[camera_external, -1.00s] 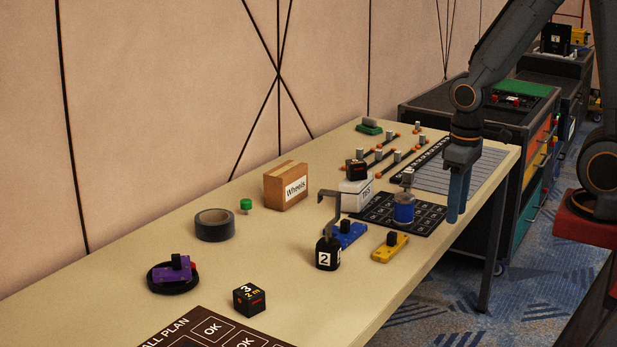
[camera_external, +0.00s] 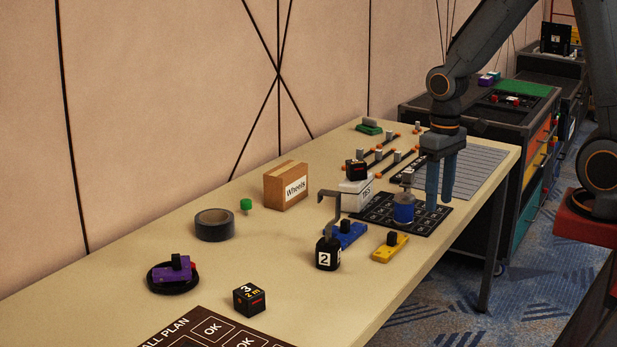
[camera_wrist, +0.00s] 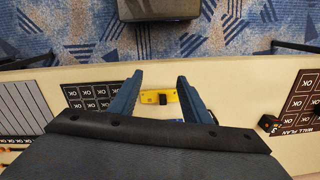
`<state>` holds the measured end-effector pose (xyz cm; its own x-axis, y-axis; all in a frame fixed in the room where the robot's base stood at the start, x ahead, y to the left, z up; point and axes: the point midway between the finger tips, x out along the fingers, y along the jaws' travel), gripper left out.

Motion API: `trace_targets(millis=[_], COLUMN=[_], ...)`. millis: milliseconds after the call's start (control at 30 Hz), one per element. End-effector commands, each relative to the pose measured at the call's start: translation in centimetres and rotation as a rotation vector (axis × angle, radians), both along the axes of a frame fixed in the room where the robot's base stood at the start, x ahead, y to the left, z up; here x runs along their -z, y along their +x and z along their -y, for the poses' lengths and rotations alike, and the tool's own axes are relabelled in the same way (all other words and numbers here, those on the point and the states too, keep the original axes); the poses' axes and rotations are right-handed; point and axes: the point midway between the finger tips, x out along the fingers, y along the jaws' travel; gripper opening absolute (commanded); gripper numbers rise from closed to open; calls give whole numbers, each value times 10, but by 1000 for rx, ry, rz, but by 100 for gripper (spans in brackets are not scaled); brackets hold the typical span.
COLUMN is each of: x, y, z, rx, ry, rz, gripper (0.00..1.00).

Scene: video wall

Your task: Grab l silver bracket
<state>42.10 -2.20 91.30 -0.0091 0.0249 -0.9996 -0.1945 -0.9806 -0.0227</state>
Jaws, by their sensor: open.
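A grey L-shaped bracket (camera_external: 337,212) stands upright on the table in the external view, its short arm pointing left at the top. I cannot make out the bracket there.
A blue piece (camera_external: 347,235) and a yellow piece (camera_external: 390,248) lie near the bracket; the yellow piece (camera_wrist: 150,97) also shows between my fingers in the wrist view. A white box (camera_external: 355,195), Wheels box (camera_external: 286,187) and tape roll (camera_external: 214,225) stand nearby.

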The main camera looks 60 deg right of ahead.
Motion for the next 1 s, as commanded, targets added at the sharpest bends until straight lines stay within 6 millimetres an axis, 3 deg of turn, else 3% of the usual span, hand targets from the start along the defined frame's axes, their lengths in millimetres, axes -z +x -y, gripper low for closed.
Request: trace_targets(millis=[33,200,367,500,600,733,833,1000], x=[0,2,13,26,38,49,55,60], y=[23,91,142,175,190,198,201,202], z=[15,68,130,191,235,276,295,307], rx=[82,372,635,855,1002,1133,1193,1235], ry=[11,59,112,167,207,246,266,281], rz=[-17,-78,-139,-192,-229,-264,-280,-294], gripper=[44,44,44,44,44,44,44,44])
